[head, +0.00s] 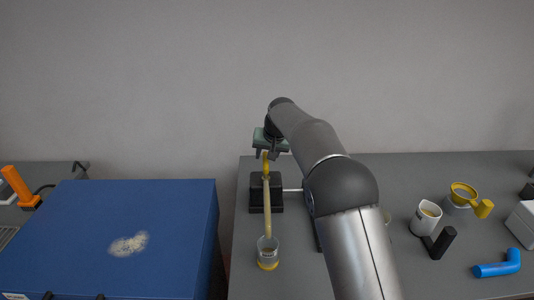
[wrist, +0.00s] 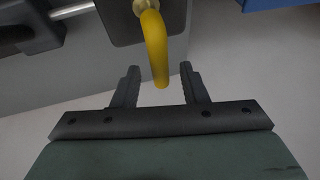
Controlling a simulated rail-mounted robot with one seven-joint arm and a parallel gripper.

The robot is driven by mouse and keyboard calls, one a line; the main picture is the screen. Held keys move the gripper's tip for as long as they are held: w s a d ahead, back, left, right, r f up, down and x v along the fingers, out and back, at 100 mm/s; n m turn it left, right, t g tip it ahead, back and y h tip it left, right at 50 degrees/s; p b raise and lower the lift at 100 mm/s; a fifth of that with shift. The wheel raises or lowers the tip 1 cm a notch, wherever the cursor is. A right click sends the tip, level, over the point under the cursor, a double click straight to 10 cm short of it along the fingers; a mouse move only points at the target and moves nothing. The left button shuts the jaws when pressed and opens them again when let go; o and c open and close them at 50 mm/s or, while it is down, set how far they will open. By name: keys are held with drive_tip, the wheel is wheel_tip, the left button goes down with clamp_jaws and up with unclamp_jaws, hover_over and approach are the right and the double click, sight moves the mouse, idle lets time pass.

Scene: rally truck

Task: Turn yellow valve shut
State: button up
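The yellow valve handle (wrist: 155,45) is a curved lever in the wrist view, fixed at a brass-coloured stem on a dark block (head: 257,196). In the head view the handle (head: 265,160) shows just below my gripper (head: 270,153). In the wrist view my gripper (wrist: 158,72) is open, with one finger on each side of the handle's free end. Gaps show between the handle and both fingers. A pale yellow spout or tube (head: 267,212) runs from the block towards a clear cup with a yellow base (head: 268,253).
A large blue box (head: 150,205) stands left of the grey bench (head: 250,285). On the right are a white mug (head: 425,217), a yellow-topped cup (head: 461,200), a black piece (head: 439,243) and a blue pipe elbow (head: 498,266). My arm hides part of the bench's middle.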

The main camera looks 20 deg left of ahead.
clamp_jaws()
